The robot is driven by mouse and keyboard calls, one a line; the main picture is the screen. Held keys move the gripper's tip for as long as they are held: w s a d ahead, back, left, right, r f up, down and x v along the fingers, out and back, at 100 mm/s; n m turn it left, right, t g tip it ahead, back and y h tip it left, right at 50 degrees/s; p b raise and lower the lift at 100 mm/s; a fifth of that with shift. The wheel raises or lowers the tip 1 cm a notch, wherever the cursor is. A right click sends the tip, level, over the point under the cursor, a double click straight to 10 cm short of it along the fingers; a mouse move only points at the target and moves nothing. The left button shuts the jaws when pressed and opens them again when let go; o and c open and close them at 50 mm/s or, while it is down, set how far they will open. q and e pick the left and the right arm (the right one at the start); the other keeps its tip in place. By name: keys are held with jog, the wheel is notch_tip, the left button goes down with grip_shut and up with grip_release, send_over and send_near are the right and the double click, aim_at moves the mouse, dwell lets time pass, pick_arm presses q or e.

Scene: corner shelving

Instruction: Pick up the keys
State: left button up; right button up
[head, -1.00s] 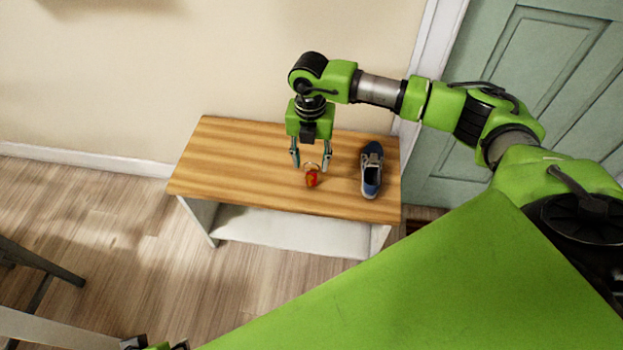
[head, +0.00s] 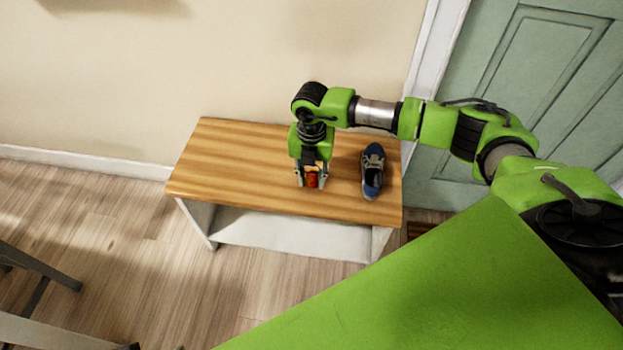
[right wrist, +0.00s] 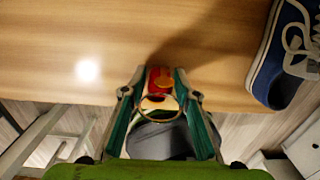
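The keys (head: 312,181), with a red tag and a ring, lie on the wooden top of a low bench. In the right wrist view the red tag (right wrist: 160,78) and its ring show between my fingers. My right gripper (head: 312,184) points straight down over the keys, one finger on each side of them. Its fingers are apart and look open; whether they touch the tag is hard to tell. In the right wrist view the right gripper (right wrist: 161,72) frames the tag closely. My left gripper is not clearly visible.
A blue shoe (head: 372,172) stands on the bench top (head: 230,165) just right of the gripper; it also shows in the right wrist view (right wrist: 285,62). The left half of the bench top is clear. A wall is behind, and a green door (head: 530,80) is at right.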

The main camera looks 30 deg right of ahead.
jog(key=shift+r, duration=0.1)
jog(key=shift+r, duration=0.5)
jog(key=r, duration=0.1)
jog(key=s+r+p, duration=0.1)
jog(key=d+r, duration=0.1)
jog(key=r, duration=0.1)
jog(key=shift+s, duration=0.15)
pick_arm(q)
jog(key=p+x, duration=0.2)
jog(key=x, duration=0.5)
jog(key=shift+s+f+g, duration=0.15)
jog(key=shift+s+g, duration=0.15)
jog(key=shift+s, duration=0.05)
pick_arm(e)
jog(key=shift+s+d+r, duration=1.05)
jog(key=shift+s+r, duration=0.25)
jog(key=shift+s, duration=0.5)
jog(key=shift+s+d+r, duration=1)
jog(key=shift+s+r, duration=0.35)
jog(key=shift+s, duration=0.4)
jog(key=shift+s+d+r, duration=1.05)
jog(key=shift+s+r, duration=0.25)
jog(key=shift+s, duration=0.5)
pick_arm(q)
jog(key=shift+d, duration=0.15)
